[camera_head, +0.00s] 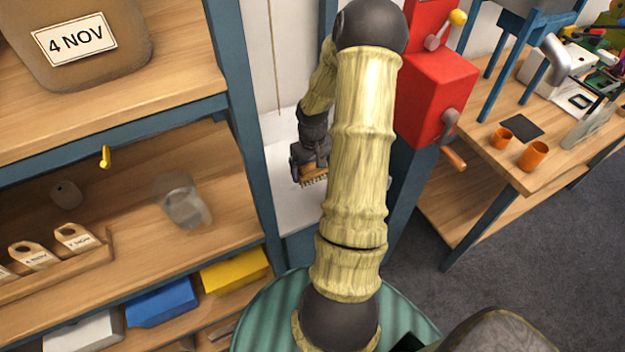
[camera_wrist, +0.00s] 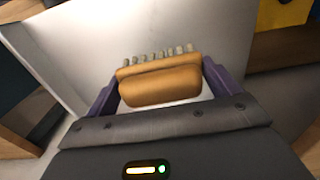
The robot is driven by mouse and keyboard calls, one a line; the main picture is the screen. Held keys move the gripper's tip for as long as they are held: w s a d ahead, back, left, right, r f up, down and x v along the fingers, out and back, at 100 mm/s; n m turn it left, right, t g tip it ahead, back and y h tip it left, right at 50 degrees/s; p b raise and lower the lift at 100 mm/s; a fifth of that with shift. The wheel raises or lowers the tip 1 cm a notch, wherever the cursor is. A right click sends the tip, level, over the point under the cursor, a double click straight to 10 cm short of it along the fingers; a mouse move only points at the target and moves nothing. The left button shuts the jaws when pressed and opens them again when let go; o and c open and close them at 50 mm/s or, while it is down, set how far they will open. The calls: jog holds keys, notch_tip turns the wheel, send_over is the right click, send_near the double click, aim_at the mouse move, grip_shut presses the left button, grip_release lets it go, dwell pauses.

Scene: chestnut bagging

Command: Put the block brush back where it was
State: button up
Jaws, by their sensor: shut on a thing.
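The block brush (camera_wrist: 160,82) has an orange-brown wooden block with a row of pale bristle tufts, pointing away from my gripper in the wrist view. My gripper (camera_wrist: 160,88) is shut on it, with a purple finger at each end of the block. A plain white surface lies behind the brush in that view; I cannot tell whether the bristles touch it. In the head view, my gripper (camera_head: 312,172) and the brush (camera_head: 314,181) are small, beside the blue shelf post, in front of a pale panel. My arm hides part of that area.
Wooden shelves (camera_head: 180,92) stand at left with a labelled brown container (camera_head: 80,40), a clear cup (camera_head: 182,202), tags and coloured bins. A red box with a crank (camera_head: 435,98) stands right of my arm. A workbench (camera_head: 545,165) at right holds orange cups (camera_head: 533,155).

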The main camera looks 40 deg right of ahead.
aim_at(313, 178)
jog(key=shift+f, duration=0.6)
jog(key=shift+f, duration=1.85)
jog(key=o, duration=0.7)
jog(key=shift+c, duration=0.2)
notch_tip(313, 178, up, 12)
jog(key=shift+p, duration=0.35)
